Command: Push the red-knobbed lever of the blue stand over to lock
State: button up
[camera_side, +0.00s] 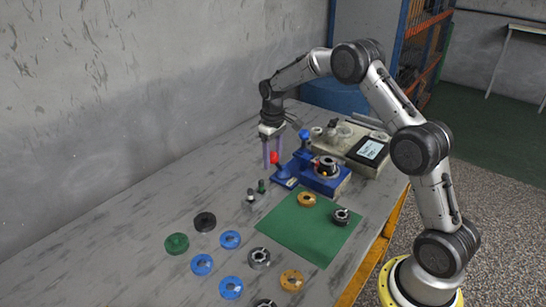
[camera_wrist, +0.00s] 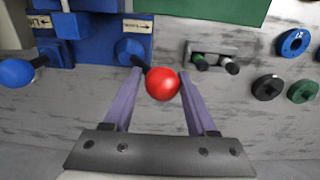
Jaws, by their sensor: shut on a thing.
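The blue stand (camera_side: 318,178) sits on the table at the front of the grey machine, with a dark round part in its top. In the wrist view the stand (camera_wrist: 95,45) fills the upper left, with small arrow labels on it. The lever's red knob (camera_side: 274,158) is at my gripper. In the wrist view the red knob (camera_wrist: 163,84) lies between the two purple fingers of my gripper (camera_wrist: 160,78), and its dark rod runs to a blue pivot. My gripper (camera_side: 273,163) points down from above and is shut on the red knob.
A blue-knobbed lever (camera_wrist: 16,72) stands on the same stand. A green mat (camera_side: 300,232) lies in front with an orange ring (camera_side: 306,199) and a dark part (camera_side: 341,216). Several blue, green and black rings lie left of it. Small pegs (camera_side: 261,187) stand near the stand.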

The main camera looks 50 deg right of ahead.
jog(key=o, duration=0.7)
jog(key=shift+s+a+f, duration=0.15)
jog(key=shift+a+f, duration=0.25)
jog(key=shift+f, duration=0.1)
jog(key=shift+o, duration=0.2)
jog(key=shift+d+r, duration=0.1)
jog(key=shift+r, duration=0.05)
jog(key=shift+d+r, duration=0.1)
jog(key=shift+r, duration=3.1)
